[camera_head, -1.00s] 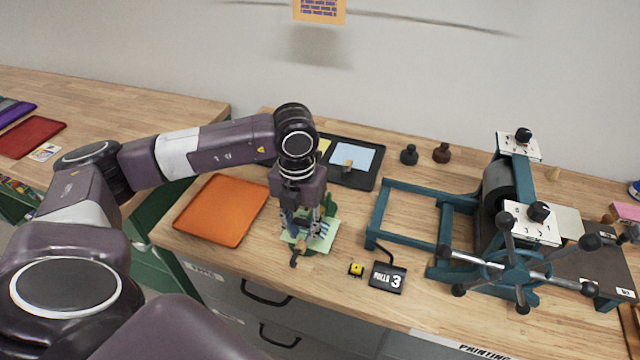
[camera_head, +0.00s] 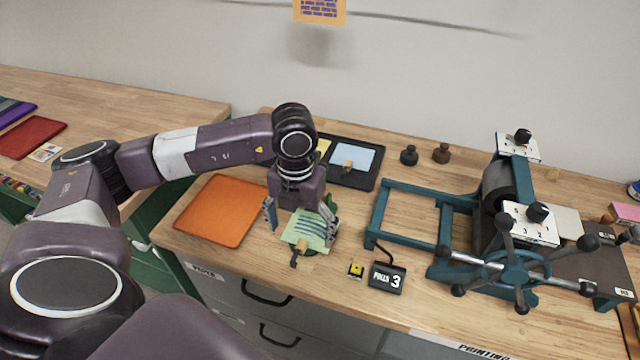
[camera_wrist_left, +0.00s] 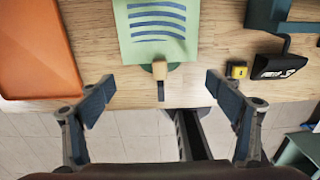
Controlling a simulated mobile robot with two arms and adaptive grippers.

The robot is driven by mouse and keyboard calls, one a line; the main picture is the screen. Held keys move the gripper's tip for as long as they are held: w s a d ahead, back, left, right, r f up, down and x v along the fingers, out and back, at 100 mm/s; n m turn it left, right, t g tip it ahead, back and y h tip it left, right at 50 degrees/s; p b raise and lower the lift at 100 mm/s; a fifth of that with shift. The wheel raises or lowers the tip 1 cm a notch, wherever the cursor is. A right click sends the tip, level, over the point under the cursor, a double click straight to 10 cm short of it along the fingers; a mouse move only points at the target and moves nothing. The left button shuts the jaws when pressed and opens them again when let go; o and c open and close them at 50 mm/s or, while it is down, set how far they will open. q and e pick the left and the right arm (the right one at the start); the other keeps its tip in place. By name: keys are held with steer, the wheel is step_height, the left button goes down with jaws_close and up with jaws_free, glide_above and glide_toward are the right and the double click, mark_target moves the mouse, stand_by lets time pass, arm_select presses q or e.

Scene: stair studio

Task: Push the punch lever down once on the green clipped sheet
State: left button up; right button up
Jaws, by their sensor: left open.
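The light green sheet (camera_head: 312,230) with blue wavy stripes lies near the bench's front edge; it also shows in the left wrist view (camera_wrist_left: 157,22). A tan wooden piece (camera_wrist_left: 160,70) with a dark lever end (camera_wrist_left: 160,91) sits at the sheet's front edge, over a dark green base (camera_wrist_left: 179,68); the dark end also shows in the head view (camera_head: 295,260). My left gripper (camera_head: 298,219) is open, pointing down, with its fingers spread to either side of the sheet. In the left wrist view its fingertips (camera_wrist_left: 160,96) stand apart with nothing between them held. My right gripper is not in view.
An orange tray (camera_head: 222,210) lies left of the sheet. A yellow cube-like item (camera_head: 356,270) and a black "PULLS 3" counter (camera_head: 388,276) stand to the right. The teal press (camera_head: 515,270) fills the bench's right side. A black tray (camera_head: 365,180) lies behind.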

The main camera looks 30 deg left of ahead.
arm_select(q)
steer(key=s+d+r+p, duration=0.1)
steer(key=s+r+p, duration=0.3)
steer(key=r, duration=0.3)
steer(key=shift+s+d+r, duration=0.15)
steer(key=shift+s+r, duration=0.1)
steer(key=shift+s, duration=0.5)
stand_by(0.6)
